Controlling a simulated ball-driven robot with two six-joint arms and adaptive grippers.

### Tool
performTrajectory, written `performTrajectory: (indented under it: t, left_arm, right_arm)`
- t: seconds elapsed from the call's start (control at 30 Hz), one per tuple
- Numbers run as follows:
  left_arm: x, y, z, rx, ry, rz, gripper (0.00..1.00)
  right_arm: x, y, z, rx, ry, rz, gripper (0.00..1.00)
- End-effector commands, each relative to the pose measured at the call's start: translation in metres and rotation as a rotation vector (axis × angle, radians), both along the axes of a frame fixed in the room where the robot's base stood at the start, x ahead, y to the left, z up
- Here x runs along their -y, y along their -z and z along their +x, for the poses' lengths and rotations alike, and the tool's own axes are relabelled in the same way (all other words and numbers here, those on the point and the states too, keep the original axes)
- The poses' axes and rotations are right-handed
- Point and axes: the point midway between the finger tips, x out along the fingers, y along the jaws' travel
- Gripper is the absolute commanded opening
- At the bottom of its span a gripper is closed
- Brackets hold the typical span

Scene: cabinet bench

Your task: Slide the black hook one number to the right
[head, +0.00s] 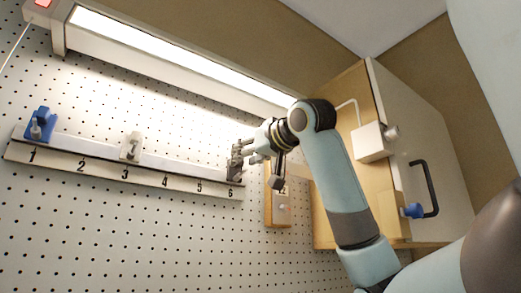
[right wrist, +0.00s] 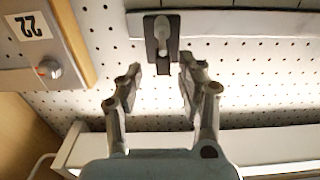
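The black hook (head: 233,173) sits on the pale rail (head: 180,163) above the number 6, close to the rail's right end. In the right wrist view the black hook (right wrist: 162,40) shows as a dark plate with a lighter peg. My right gripper (head: 243,152) is at the hook in the head view. In the right wrist view my right gripper (right wrist: 161,66) is open, one fingertip on each side of the hook's near end, with gaps visible. Whether any finger touches it is unclear. My left gripper is not in view.
A blue hook (head: 40,126) is at 1 and a white hook (head: 131,147) at 3. A wooden box with a knob (head: 279,208) hangs just right of the rail. A lamp (head: 170,52) runs above; a cabinet (head: 420,150) stands at the right.

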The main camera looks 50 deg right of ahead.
Motion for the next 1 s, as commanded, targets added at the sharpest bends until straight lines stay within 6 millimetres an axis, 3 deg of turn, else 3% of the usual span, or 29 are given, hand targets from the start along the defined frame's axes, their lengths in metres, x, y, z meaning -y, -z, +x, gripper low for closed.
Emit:
performTrajectory:
  t: [0.2, 0.4, 0.6, 1.0]
  left_arm:
    - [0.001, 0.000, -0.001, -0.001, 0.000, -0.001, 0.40]
    - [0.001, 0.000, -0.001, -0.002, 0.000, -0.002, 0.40]
    - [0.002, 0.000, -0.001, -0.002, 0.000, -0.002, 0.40]
    - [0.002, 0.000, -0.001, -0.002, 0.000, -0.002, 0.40]
  right_arm:
    - [-0.010, -0.001, -0.051, 0.002, 0.007, -0.010, 0.38]
    - [-0.017, -0.001, -0.083, 0.002, 0.006, -0.007, 0.38]
    - [-0.021, 0.000, -0.097, 0.000, 0.004, -0.002, 0.38]
    - [-0.022, 0.001, -0.099, -0.001, 0.002, 0.000, 0.38]
